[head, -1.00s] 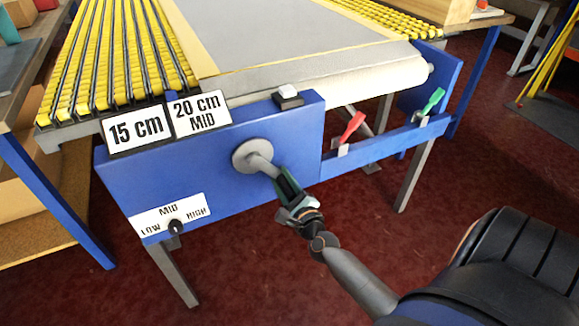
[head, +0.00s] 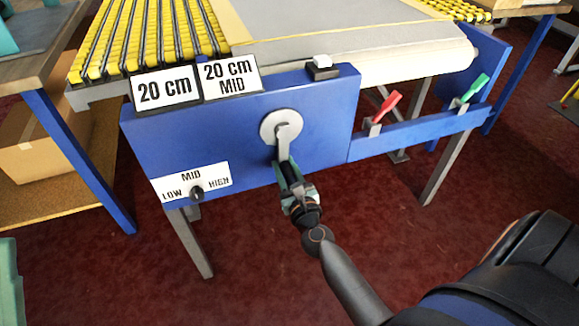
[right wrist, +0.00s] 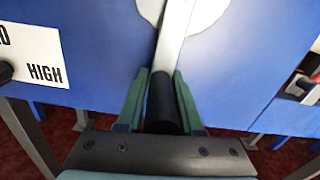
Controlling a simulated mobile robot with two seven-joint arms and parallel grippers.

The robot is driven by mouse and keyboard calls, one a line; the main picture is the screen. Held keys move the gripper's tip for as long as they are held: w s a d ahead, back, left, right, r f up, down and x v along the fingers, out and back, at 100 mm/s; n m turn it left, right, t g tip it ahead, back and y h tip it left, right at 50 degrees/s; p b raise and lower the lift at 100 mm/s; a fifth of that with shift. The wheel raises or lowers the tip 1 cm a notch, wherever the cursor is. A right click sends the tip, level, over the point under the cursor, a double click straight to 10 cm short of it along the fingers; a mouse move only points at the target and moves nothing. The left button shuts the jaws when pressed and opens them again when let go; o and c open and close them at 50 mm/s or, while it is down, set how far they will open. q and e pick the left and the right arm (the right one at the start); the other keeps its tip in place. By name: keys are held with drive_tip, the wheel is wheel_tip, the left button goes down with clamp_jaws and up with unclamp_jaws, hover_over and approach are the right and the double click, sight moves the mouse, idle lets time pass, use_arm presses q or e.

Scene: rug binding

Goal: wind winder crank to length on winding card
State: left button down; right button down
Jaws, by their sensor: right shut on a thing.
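The winder crank (head: 284,133) has a grey disc and arm on the blue front panel (head: 330,110). The arm points down. My right gripper (head: 288,177) is shut on the crank's black handle, which shows between green fingers in the right wrist view (right wrist: 162,100). The length display (head: 165,89) reads "20 cm". The winding card (head: 230,77) beside it reads "20 cm MID". My left gripper is out of view.
A white button on a black base (head: 322,67) sits on the panel's top edge. A red lever (head: 385,107) and a green lever (head: 474,88) stand on the blue rail to the right. A side table with a blue leg (head: 80,155) stands at left.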

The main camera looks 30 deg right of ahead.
drive_tip(key=shift+w+a, duration=0.15)
drive_tip(key=shift+a, duration=0.45)
drive_tip(key=c, duration=0.8)
unclamp_jaws()
drive_tip(key=shift+o, duration=1)
drive_tip(key=shift+d, duration=0.1)
drive_tip(key=b+v, duration=0.1)
drive_tip(key=v, duration=1.1)
drive_tip(key=shift+s+b, duration=0.3)
drive_tip(key=shift+d, duration=0.1)
